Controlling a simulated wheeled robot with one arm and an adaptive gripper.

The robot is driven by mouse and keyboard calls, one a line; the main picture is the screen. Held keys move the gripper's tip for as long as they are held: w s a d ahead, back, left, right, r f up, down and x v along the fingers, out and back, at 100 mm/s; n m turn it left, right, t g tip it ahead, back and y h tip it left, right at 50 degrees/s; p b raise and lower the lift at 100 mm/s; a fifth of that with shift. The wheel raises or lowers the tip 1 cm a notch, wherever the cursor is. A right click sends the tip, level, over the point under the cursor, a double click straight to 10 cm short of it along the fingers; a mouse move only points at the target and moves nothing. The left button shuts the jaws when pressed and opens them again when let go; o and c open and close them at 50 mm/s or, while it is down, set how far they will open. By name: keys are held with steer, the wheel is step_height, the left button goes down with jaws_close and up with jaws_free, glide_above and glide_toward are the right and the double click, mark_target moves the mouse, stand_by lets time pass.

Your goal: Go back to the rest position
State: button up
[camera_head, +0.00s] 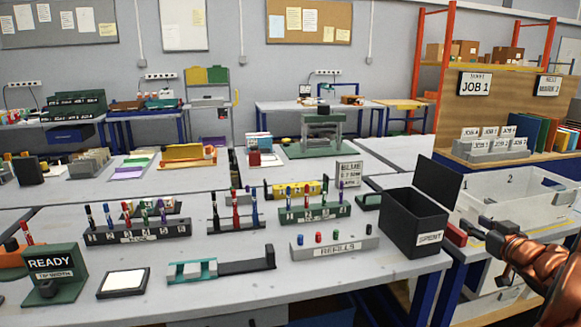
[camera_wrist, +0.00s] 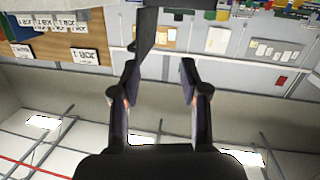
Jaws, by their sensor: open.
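My gripper (camera_head: 478,229) is at the right side of the head view, at the end of my copper-coloured arm. It is beside the black SPENT bin (camera_head: 415,225) and in front of the white bin with numbered compartments. In the wrist view my gripper (camera_wrist: 160,75) has its two fingers spread apart with nothing between them. The wrist picture is upside down and shows wall, boards and ceiling lights beyond the fingers.
The grey table holds pen racks (camera_head: 138,231), a REFILLS block (camera_head: 335,243), a READY stand (camera_head: 55,272), a white pad (camera_head: 123,282) and a teal and black holder (camera_head: 222,264). A white compartment bin (camera_head: 525,195) stands at the right. A shelf (camera_head: 500,100) stands behind.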

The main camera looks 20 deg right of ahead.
steer(key=s+a+f+m+g+h, duration=0.1)
steer(key=a+f+g, duration=0.2)
steer(key=a+g, duration=0.35)
steer(key=s+a+f+m+g+h, duration=0.1)
steer(key=s+a+f+g+h, duration=0.2)
steer(key=a, duration=0.6)
steer(key=s+a+f+n+g+y, duration=0.1)
steer(key=s+a+f+g+y, duration=0.15)
steer(key=s+a, duration=0.7)
steer(key=s+a+f+n+g+y, duration=0.15)
steer(key=s+a+g, duration=0.25)
steer(key=s+a, duration=0.5)
steer(key=s+a+f+n+g+y, duration=0.1)
steer(key=s+a+f+g+y, duration=0.2)
steer(key=s+a, duration=0.6)
step_height(320, 180, up, 14)
steer(key=w+a+t+p, duration=0.1)
steer(key=w+p, duration=0.1)
steer(key=p, duration=1.1)
steer(key=shift+w, duration=0.15)
